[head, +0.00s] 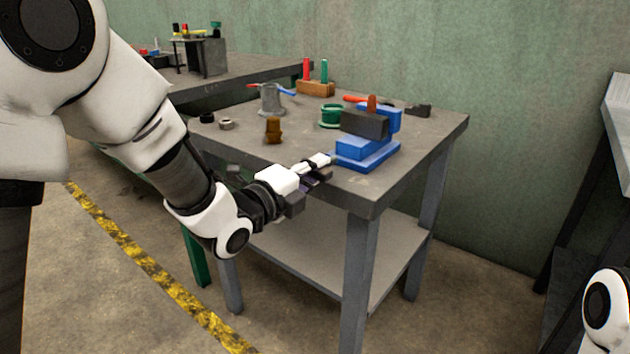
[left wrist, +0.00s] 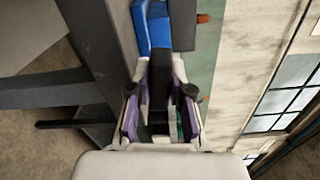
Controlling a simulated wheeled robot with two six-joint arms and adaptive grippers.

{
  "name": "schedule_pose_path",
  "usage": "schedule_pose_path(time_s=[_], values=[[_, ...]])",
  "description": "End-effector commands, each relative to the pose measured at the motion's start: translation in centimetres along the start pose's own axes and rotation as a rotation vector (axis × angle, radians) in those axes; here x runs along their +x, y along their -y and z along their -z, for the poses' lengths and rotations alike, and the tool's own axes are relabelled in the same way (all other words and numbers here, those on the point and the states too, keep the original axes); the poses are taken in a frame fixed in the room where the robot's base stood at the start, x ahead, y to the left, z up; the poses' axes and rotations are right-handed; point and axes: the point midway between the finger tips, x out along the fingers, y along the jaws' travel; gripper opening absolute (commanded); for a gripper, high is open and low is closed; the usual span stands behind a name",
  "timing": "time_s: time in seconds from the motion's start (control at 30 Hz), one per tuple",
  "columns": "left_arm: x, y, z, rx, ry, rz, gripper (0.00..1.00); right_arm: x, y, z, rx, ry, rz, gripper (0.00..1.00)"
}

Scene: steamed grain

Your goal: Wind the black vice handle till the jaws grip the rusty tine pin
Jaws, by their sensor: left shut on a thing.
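The blue vice (head: 366,154) stands at the table's front right corner, with a dark grey jaw block (head: 363,125) facing me. A short rusty orange pin (head: 372,103) sticks up upright at the jaws; its top also shows in the left wrist view (left wrist: 203,18). I cannot tell whether the jaws touch it. My left gripper (head: 322,166) is at the vice's near left side. In the left wrist view the black handle (left wrist: 160,72) stands between the purple-padded fingers, which are shut on it. In the head view the gripper mostly hides the handle. My right gripper is out of view.
On the grey table (head: 330,189) stand a brown block (head: 273,129), a grey pot (head: 271,99), a green ring-shaped spool (head: 330,116) and a wooden rack (head: 315,88) with red and green handles. A green wall is behind.

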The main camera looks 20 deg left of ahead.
Motion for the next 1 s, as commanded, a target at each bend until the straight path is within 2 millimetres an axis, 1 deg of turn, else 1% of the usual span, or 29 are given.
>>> schedule_pose_path(time_s=[0.03,0.37,0.8,1.0], values=[[0.0,-0.4,0.1,0.043,0.0,0.002,0.0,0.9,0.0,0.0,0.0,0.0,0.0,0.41],[0.0,-0.6,0.1,0.355,0.0,0.0,0.0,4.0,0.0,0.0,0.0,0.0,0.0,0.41],[0.0,-0.6,0.1,0.775,0.0,0.002,0.0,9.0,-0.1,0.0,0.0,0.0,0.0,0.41],[0.0,-0.5,0.1,0.964,0.0,0.001,0.0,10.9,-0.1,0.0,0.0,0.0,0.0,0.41]])
